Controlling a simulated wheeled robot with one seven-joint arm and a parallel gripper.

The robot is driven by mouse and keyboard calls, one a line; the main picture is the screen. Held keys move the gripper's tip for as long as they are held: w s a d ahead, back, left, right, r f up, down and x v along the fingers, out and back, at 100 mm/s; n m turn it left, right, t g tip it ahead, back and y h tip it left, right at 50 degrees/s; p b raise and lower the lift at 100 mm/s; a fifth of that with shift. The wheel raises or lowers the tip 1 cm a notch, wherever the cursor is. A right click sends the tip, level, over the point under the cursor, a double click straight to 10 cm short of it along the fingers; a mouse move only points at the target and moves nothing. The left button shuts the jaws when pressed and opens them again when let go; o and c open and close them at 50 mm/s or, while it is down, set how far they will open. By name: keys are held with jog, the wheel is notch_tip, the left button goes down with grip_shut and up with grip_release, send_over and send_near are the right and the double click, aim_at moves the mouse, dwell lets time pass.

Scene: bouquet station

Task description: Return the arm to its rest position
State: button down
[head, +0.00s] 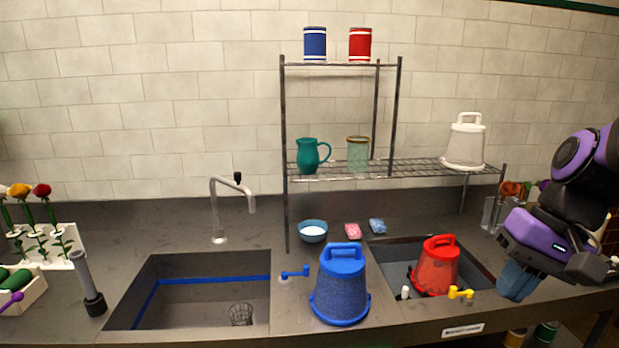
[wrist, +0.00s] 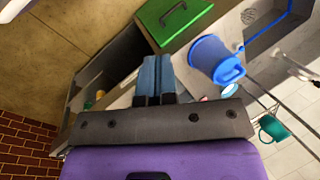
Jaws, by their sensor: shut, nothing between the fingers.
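My gripper (head: 517,283) is at the right of the head view, with its purple body above and its blue fingers pointing down near the counter's front edge, right of the right-hand basin. In the wrist view the two blue fingers (wrist: 154,76) lie side by side, closed and empty. My arm folds in from the right edge of the head view. The red lidded bucket (head: 436,268) in the right basin stands left of the fingers, apart from them in the picture. No rest position is marked in either view.
A blue lidded bucket (head: 341,290) stands between the basins. A wire shelf (head: 420,164) holds a teal pitcher (head: 308,157), a glass jar (head: 358,154) and a white bucket (head: 464,143). Clear utensil holders (head: 489,214) stand behind my gripper. A green box (wrist: 180,22) shows in the wrist view.

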jog(key=s+d+r+n+t+h, duration=0.2)
jog(key=s+r+n+t+h, duration=0.1)
jog(key=r, duration=0.5)
jog(key=shift+s+d+r+t+h, duration=0.2)
jog(key=shift+s+d+t+h, duration=0.15)
jog(key=shift+s+t+h, duration=0.45)
jog(key=shift+t, duration=0.3)
